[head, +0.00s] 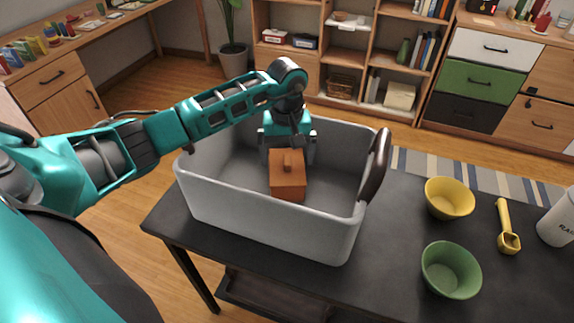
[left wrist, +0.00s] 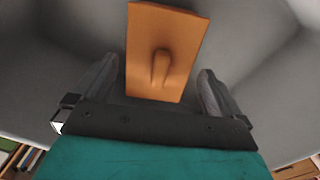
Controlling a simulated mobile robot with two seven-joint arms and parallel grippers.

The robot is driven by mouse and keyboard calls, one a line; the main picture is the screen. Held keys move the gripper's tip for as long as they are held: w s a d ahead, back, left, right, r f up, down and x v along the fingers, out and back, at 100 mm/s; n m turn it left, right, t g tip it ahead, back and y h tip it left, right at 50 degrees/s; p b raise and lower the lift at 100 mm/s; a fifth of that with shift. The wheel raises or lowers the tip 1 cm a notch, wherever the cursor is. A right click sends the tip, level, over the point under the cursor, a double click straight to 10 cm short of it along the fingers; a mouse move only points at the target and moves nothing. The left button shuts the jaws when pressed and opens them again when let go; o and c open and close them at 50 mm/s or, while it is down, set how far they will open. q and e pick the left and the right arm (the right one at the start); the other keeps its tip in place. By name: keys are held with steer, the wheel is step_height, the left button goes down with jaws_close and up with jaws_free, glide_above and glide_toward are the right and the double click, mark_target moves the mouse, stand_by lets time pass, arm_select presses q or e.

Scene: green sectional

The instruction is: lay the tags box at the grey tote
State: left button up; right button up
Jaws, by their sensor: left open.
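The tags box appears to be the orange-brown box with a small knob on its lid (head: 288,186); no label is readable. It sits inside the grey tote (head: 262,222), near the middle. The box also shows in the left wrist view (left wrist: 150,28), with the tote's grey inside around it. My left gripper (head: 288,150) reaches down into the tote at the box's far end. Its two fingers are spread apart and empty, and the box lies between and beyond the fingertips in the left wrist view. Whether the box touches the tote floor is hard to see. My right gripper is not in view.
The tote stands on a dark table (head: 385,245). A yellow bowl (head: 449,198), a green bowl (head: 450,270), a yellow scoop (head: 506,230) and a white canister (head: 558,218) stand to its right. The tote has a dark handle (head: 375,165) on its right end.

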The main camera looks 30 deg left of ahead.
arm_select(q)
step_height(320, 180, up, 7)
steer(key=shift+r, duration=0.15)
stand_by(0.6)
